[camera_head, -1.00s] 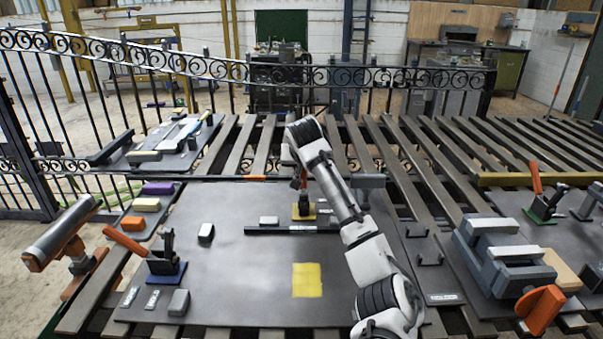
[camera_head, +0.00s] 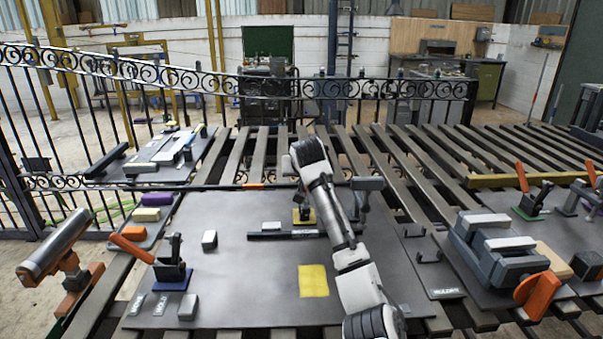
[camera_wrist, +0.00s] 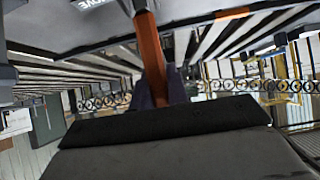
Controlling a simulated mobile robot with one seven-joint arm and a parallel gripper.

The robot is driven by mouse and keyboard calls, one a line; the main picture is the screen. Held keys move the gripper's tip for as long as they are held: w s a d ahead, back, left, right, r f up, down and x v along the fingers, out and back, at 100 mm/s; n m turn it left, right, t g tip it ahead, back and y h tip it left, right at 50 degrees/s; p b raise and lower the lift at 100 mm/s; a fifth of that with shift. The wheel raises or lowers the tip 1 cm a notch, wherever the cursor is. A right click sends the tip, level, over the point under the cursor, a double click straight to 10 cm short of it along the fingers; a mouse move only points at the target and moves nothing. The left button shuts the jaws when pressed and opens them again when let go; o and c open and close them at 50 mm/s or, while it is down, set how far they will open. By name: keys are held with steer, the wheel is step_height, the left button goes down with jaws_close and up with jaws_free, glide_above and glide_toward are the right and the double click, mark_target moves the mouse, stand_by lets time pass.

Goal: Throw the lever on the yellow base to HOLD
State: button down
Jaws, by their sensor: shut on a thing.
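The yellow base (camera_head: 298,220) sits at the far middle of the dark bench plate in the head view, partly behind my arm. A dark pivot stands on it. The lever's orange handle (camera_wrist: 150,50) shows in the wrist view, running down from the top edge to my jaws. My gripper (camera_wrist: 163,103) is shut on this handle. In the head view the arm hides the jaws and the handle, so I cannot tell the lever's angle there.
A blue-based lever (camera_head: 172,279) with an orange handle stands at the left, and a green-based one (camera_head: 527,211) at the right. A dark bar (camera_head: 268,236) lies in front of the yellow base. A grey vice (camera_head: 500,255) stands right. A yellow square (camera_head: 313,281) marks clear plate.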

steer(key=c, duration=1.4)
jaws_free()
steer(key=shift+o, duration=0.2)
steer(key=p+v, duration=0.3)
steer(key=v, duration=1.1)
steer(key=shift+p, duration=0.3)
